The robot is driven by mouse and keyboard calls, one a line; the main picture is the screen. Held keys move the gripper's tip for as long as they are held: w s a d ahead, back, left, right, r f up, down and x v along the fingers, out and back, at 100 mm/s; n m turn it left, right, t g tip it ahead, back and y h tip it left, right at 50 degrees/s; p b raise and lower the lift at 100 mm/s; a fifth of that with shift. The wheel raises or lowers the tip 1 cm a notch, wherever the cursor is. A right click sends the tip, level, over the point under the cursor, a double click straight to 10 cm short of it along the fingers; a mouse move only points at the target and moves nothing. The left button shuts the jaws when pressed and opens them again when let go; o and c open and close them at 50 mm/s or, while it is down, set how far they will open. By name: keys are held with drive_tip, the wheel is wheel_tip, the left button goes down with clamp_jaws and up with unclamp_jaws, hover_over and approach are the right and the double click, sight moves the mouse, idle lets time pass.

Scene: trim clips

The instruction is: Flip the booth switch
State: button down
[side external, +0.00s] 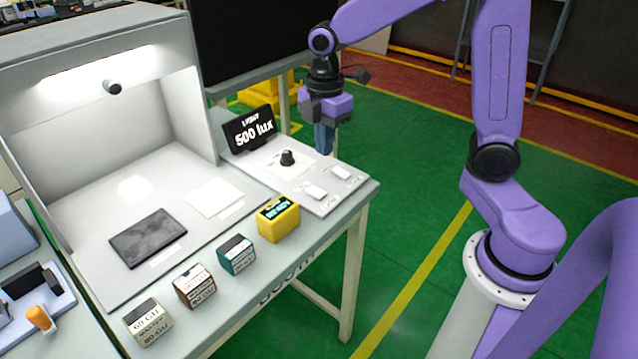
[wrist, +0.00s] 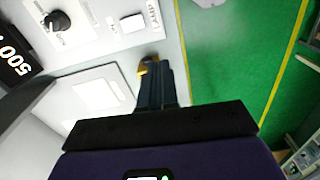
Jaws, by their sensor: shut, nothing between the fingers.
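The booth's control panel (side external: 262,168) carries two white rocker switches, a nearer one (side external: 316,193) and a farther one (side external: 342,172). A black knob (side external: 287,158) and a black display (side external: 250,130) reading 500 lux are beside them. My gripper (side external: 325,150) is shut and empty, pointing down above the panel's far edge, apart from the switches. In the wrist view its fingers (wrist: 153,70) cover part of a yellow box.
The lit grey viewing booth (side external: 190,105) stands left, with a dark tile (side external: 147,238) and white card (side external: 213,198) inside. A yellow meter box (side external: 278,220) and several small sample blocks (side external: 237,254) line the table's front.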

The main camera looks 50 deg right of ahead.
sight(319, 194)
drive_tip(key=shift+n, duration=0.4)
drive_tip(key=shift+w+d+f, duration=0.15)
drive_tip(key=shift+w+d, duration=0.55)
drive_tip(key=shift+w, duration=0.3)
drive_tip(key=shift+w+d+f, duration=0.1)
drive_tip(key=shift+w+d, duration=0.55)
drive_tip(key=shift+w, duration=0.3)
wheel_tip(319, 194, down, 14)
drive_tip(key=shift+s, duration=0.1)
drive_tip(key=shift+s+f, duration=0.1)
drive_tip(key=shift+f, duration=0.1)
